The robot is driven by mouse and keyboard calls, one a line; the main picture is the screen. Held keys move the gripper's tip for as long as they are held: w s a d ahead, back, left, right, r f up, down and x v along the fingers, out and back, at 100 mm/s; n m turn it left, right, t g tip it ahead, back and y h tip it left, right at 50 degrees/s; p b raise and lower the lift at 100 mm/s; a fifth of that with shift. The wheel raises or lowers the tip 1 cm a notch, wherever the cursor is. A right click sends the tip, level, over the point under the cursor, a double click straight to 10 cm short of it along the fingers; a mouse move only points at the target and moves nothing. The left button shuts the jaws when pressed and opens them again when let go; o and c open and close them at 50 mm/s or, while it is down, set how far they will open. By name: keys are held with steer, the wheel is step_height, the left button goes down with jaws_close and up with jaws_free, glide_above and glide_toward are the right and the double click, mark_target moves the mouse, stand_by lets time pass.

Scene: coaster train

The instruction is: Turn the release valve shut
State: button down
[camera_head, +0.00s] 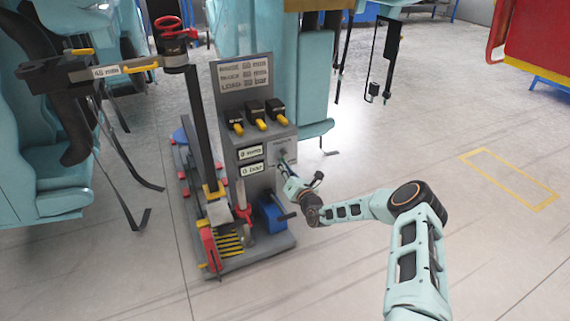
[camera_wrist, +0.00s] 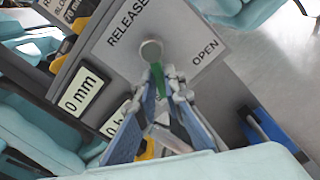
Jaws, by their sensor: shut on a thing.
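The release valve shows in the wrist view as a round silver hub with a green lever (camera_wrist: 159,80) on a light plate (camera_wrist: 115,65) lettered RELEASE and OPEN. The lever runs from the hub down between my fingertips, pointing away from the OPEN lettering. My gripper (camera_wrist: 161,88) is shut on the green lever, and its fingers hide part of it. In the head view my gripper (camera_head: 287,171) reaches the RELEASE plate (camera_head: 281,147) on the grey console's front. The valve is too small there to read its angle.
The grey console (camera_head: 242,112) carries several black switches with yellow levers (camera_head: 258,116), and displays reading 0 mm and 0 bar. A blue pump unit (camera_head: 272,215) stands low beside my wrist. Teal seats (camera_head: 313,75) hang behind. Open floor (camera_head: 420,140) lies to the right.

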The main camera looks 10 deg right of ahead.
steer(key=shift+s+a+r+m+p, duration=0.1)
steer(key=shift+a+m+p, duration=0.1)
steer(key=shift+m, duration=0.35)
steer(key=shift+a+r+m+p, duration=0.1)
steer(key=shift+m+p, duration=0.05)
steer(key=shift+m, duration=0.4)
steer(key=c, duration=2)
jaws_free()
steer(key=shift+s, duration=0.1)
steer(key=v, duration=1.2)
steer(key=shift+r, duration=0.1)
